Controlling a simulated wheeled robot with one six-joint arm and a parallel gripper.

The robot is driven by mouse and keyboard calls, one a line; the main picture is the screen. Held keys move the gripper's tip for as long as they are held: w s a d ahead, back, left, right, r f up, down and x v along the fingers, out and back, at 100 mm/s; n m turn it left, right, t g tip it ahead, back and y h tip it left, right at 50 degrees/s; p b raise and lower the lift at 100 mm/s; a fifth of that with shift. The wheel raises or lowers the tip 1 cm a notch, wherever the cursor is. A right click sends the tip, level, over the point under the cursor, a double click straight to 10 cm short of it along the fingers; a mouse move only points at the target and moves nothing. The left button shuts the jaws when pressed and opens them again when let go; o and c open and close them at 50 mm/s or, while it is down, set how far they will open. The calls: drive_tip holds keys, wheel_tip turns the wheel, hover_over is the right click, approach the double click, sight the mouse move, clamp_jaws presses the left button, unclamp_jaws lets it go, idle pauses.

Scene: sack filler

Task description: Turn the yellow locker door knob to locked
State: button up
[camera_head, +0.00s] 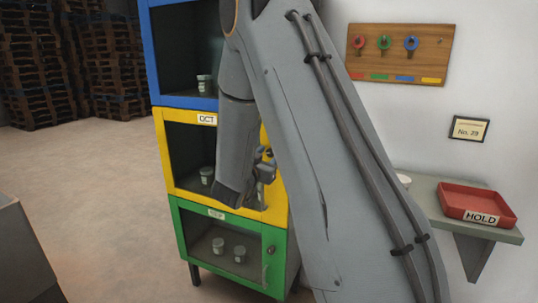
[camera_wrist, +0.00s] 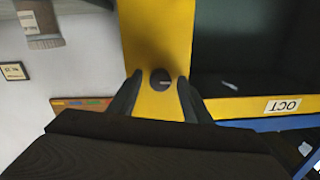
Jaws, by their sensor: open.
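The yellow locker (camera_head: 190,185) is the middle one of a three-high stack and carries an OCT label in the head view. In the wrist view its yellow door frame (camera_wrist: 158,30) runs down the middle, with the OCT label (camera_wrist: 283,105) upside down at right. The dark round knob (camera_wrist: 165,84) sits on this frame, with a small pale mark on its face. My gripper (camera_wrist: 159,94) is open, with one finger on each side of the knob; gaps show, and contact cannot be told. In the head view my gripper (camera_head: 265,168) is at the locker's right edge, and the arm hides part of the door.
A blue locker (camera_head: 152,60) is above and a green locker (camera_head: 188,250) below, with small jars inside. A grey shelf (camera_head: 430,205) with a red HOLD tray (camera_head: 478,217) is at right. A wooden tag board (camera_head: 425,55) hangs on the wall. The floor at left is open.

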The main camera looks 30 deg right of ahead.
drive_tip(key=shift+c, duration=0.6)
drive_tip(key=c, duration=0.9)
drive_tip(key=shift+c, duration=0.2)
drive_tip(key=shift+f+m+b, duration=0.1)
drive_tip(key=shift+m+b, duration=0.2)
drive_tip(key=shift+b, duration=0.05)
drive_tip(key=m+b, duration=0.3)
drive_tip(key=shift+f+m+b, duration=0.1)
drive_tip(key=shift+m+b, duration=0.2)
drive_tip(key=m+b, duration=0.4)
drive_tip(key=shift+m+b, duration=0.4)
drive_tip(key=m+b, duration=0.6)
drive_tip(key=b, duration=0.1)
drive_tip(key=shift+f+h, duration=0.1)
drive_tip(key=shift+h, duration=0.3)
drive_tip(key=m+b, duration=0.3)
drive_tip(key=b, duration=0.1)
drive_tip(key=shift+m, duration=0.3)
